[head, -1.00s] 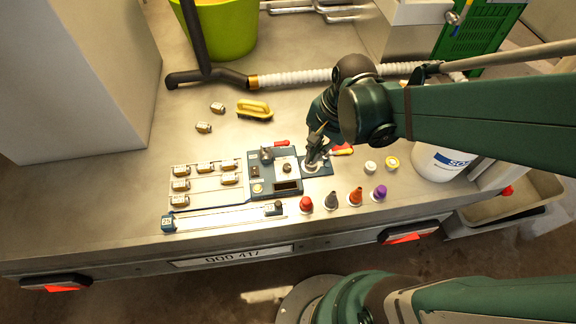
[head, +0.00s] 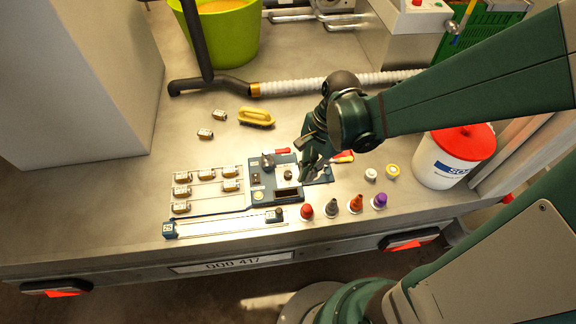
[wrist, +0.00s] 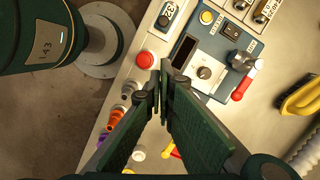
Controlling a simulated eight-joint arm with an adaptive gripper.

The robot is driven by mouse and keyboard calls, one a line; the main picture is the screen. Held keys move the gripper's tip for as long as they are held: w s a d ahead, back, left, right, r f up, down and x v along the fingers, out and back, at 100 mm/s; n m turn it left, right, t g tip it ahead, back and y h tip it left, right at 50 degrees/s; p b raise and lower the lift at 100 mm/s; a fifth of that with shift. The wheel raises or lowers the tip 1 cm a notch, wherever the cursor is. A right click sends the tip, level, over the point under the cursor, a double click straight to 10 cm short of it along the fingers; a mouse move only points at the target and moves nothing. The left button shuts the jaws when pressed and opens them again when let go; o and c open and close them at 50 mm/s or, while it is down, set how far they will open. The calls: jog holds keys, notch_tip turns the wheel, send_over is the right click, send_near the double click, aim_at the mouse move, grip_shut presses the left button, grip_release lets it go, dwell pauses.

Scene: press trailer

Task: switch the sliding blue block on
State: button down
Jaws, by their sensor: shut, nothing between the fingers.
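A long pale slide track (head: 225,226) lies near the table's front edge. A blue labelled block (head: 169,230) is at its left end. A dark blue block (head: 275,215) with a black knob is at its right end, beside the control box; it also shows at the top of the wrist view (wrist: 166,17). I cannot tell for sure which one slides. My gripper (head: 306,176) is shut and empty, above the right side of the blue control box (head: 268,186), apart from both blocks.
A yellow brush (head: 256,118) lies behind. Table left of the box holds small labelled blocks.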

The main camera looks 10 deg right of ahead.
jog(key=shift+f, duration=0.1)
jog(key=b+x, duration=0.3)
jog(key=x, duration=0.7)
jog(key=shift+s+a+f, duration=0.1)
jog(key=shift+s+a, duration=0.05)
jog(key=shift+a, duration=0.1)
jog(key=shift+s+a+f+b, duration=0.1)
jog(key=shift+s+a+b, duration=0.25)
jog(key=shift+a, duration=0.4)
jog(key=shift+s+a+f+b, duration=0.1)
jog(key=shift+s+a+b, duration=0.1)
jog(key=shift+s+a, duration=0.35)
jog(key=shift+w+a, duration=0.15)
jog(key=shift+a, duration=0.05)
jog(key=shift+a, duration=0.2)
jog(key=a+b, duration=0.1)
jog(key=a, duration=2.2)
jog(key=shift+b, duration=0.3)
jog(key=shift+d, duration=0.1)
